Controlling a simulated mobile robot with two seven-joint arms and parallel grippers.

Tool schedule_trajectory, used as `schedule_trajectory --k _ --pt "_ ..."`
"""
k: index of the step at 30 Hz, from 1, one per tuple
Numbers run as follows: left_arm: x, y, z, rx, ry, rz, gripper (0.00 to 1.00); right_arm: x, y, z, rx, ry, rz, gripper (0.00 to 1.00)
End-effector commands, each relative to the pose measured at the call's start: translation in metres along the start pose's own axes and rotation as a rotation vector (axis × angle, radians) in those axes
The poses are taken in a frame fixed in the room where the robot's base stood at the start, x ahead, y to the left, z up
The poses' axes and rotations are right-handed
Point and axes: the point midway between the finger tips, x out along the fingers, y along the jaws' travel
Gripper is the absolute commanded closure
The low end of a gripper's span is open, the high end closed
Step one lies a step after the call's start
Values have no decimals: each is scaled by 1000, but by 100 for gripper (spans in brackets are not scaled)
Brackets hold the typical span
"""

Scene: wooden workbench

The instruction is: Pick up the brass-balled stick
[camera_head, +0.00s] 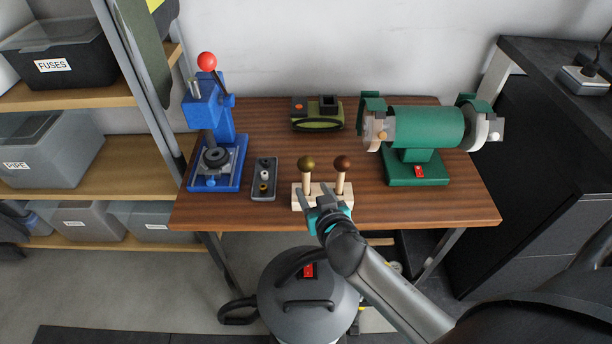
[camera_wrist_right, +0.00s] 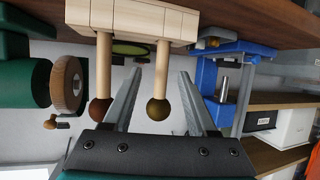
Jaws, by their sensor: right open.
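The brass-balled stick (camera_head: 306,175) stands upright in a pale wooden block (camera_head: 297,202) near the bench's front edge. A second stick with a dark brown ball (camera_head: 342,163) stands to its right in the same block. My right gripper (camera_head: 315,196) is open at the front of the block, partly hiding it. In the upside-down right wrist view, the brass-balled stick (camera_wrist_right: 161,75) shows between the two open fingers (camera_wrist_right: 160,76), apart from both. The brown-balled stick (camera_wrist_right: 102,75) is outside the fingers, to the left. My left gripper is not in view.
A grey tray (camera_head: 255,194) with small rings lies left of the block. A blue press (camera_head: 230,165) stands farther left, a green bench grinder (camera_head: 428,130) at right. A green-and-black device (camera_head: 318,124) sits behind. Bare wood (camera_head: 440,207) lies at front right.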

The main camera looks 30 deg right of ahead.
Motion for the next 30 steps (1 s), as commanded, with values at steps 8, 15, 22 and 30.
schedule_trajectory --k 8,15,22,30 --pt "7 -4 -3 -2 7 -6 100 22 -2 -3 -2 3 0 42" --pt "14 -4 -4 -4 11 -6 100 49 -3 -4 -1 1 0 42" --pt "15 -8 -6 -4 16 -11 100 54 -3 -4 1 0 -1 42" --pt "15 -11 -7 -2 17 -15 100 54 -3 -4 0 0 -1 59"
